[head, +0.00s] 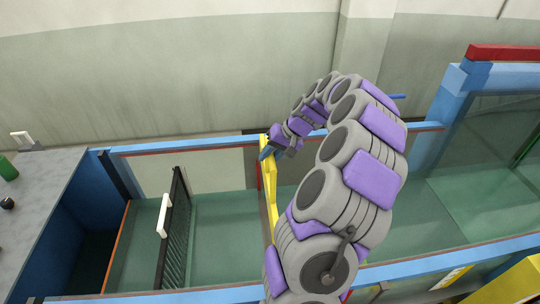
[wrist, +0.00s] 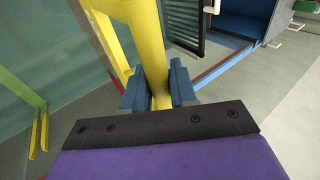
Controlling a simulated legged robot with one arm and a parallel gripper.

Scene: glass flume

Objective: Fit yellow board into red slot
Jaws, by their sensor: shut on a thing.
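The yellow board (head: 270,200) stands upright across the glass flume, seen nearly edge-on in the head view. My gripper (head: 268,152) is at its upper far end, and my arm hides part of the board's right side. In the wrist view, the blue fingers of my gripper (wrist: 158,90) are shut on a yellow bar of the board (wrist: 138,25). A red strip (head: 259,176), apparently the red slot, shows on the far wall just left of the board. Whether the board's edges sit inside the slot cannot be told.
A black grille (head: 178,235) with a white handle (head: 163,215) stands across the flume to the left. Blue rails (head: 180,146) edge the flume. A grey counter (head: 40,195) is at the left. The channel between grille and board is clear.

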